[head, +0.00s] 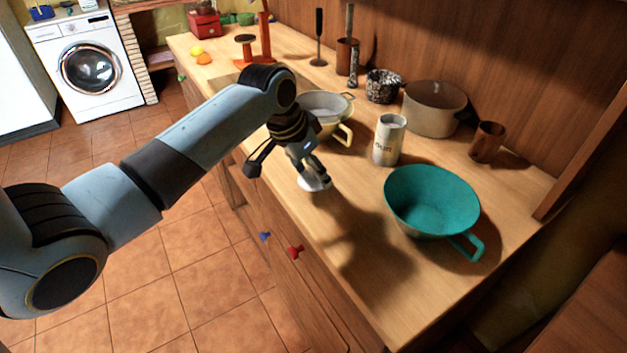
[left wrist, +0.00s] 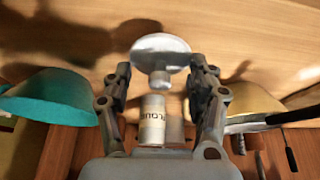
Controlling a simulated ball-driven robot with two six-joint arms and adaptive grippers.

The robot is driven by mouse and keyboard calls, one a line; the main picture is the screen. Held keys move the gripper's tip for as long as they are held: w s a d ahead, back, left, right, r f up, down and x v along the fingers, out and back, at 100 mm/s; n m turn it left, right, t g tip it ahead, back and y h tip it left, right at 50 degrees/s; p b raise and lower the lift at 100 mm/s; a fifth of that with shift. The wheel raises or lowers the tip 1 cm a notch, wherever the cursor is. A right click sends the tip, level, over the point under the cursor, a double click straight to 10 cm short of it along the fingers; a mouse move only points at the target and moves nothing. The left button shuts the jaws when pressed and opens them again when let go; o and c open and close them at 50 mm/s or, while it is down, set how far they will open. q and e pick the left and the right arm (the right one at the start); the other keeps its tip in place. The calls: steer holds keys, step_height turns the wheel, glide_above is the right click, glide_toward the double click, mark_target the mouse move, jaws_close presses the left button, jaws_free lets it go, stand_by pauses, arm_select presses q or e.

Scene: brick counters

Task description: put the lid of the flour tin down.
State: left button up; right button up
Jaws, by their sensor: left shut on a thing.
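The flour tin (head: 388,142) is a pale cylinder with dark lettering, upright on the wooden counter. It also shows in the left wrist view (left wrist: 152,122), its label partly readable. The flour tin's lid (head: 314,184) is a light grey disc with a knob; the left wrist view shows its disc (left wrist: 160,45) and knob beyond my fingers. My left gripper (head: 309,170) is shut on the lid, left of the tin, over the counter's front part. The lid is close to the counter top; I cannot tell whether it touches. My right gripper is not in view.
A teal colander (head: 432,200) stands right of the tin, and a cream one (head: 325,108) sits behind my gripper. A large pot (head: 434,108) and a brown cup (head: 487,141) stand at the back. The counter's near front (head: 375,265) is bare.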

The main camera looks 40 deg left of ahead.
mark_target(309, 175)
arm_select(q)
step_height(309, 175, down, 3)
steer(key=shift+s+r, duration=0.1)
steer(key=shift+f, duration=0.5)
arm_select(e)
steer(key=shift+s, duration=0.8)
arm_select(q)
steer(key=o, duration=0.9)
steer(key=shift+o, duration=0.2)
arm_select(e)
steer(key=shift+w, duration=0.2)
arm_select(q)
steer(key=shift+r, duration=0.25)
steer(key=v, duration=1.1)
steer(key=shift+r+p, duration=0.35)
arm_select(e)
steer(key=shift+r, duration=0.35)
arm_select(q)
steer(key=shift+s, duration=0.1)
